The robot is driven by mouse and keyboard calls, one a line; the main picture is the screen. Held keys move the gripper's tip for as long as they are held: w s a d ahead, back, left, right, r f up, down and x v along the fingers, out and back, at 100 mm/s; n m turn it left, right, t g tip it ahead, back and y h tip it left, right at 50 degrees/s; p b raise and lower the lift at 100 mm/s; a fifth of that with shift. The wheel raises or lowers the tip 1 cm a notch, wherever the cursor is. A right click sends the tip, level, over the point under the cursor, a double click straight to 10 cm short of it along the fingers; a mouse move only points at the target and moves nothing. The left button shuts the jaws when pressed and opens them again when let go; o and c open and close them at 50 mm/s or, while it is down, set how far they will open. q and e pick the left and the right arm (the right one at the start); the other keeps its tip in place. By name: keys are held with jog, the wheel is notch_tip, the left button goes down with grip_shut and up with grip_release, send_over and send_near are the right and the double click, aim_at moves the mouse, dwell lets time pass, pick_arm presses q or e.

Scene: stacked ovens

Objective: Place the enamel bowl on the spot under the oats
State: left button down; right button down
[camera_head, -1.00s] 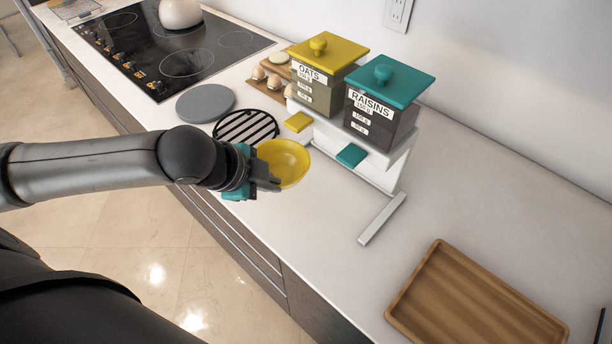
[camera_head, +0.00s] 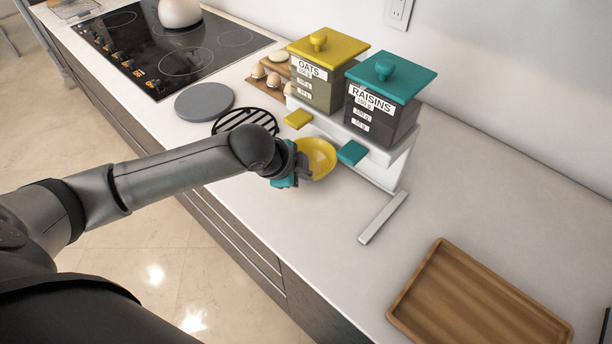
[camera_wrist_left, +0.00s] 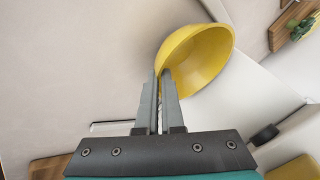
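My left gripper (camera_head: 298,165) is shut on the rim of the yellow enamel bowl (camera_head: 318,155). In the left wrist view, the two fingers (camera_wrist_left: 162,82) pinch the near edge of the bowl (camera_wrist_left: 200,62). In the head view the bowl is in front of the dispenser stand, between the yellow lever (camera_head: 298,119) and the teal lever (camera_head: 351,153), closer to the teal one. The oats container (camera_head: 320,92) has a yellow lid and stands left of the teal-lidded raisins container (camera_head: 377,118). The spot under the oats cannot be made out. My right gripper is out of view.
A black striped trivet (camera_head: 246,121) and a grey disc (camera_head: 204,102) lie to the left. A board with eggs (camera_head: 258,72) is behind. A wooden tray (camera_head: 440,262) lies right; counter before it is clear.

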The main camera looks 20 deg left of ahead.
pick_arm(q)
jog(key=shift+w+f, duration=0.2)
jog(key=shift+f, duration=0.05)
jog(key=shift+f, duration=0.1)
jog(key=c, duration=1.1)
grip_release()
jog(key=shift+o, duration=0.2)
jog(key=shift+s+r, duration=0.15)
jog(key=shift+r, duration=0.1)
jog(key=p+v, duration=0.2)
jog(key=v, duration=0.9)
jog(key=shift+s+r, duration=0.2)
jog(key=shift+r, duration=0.1)
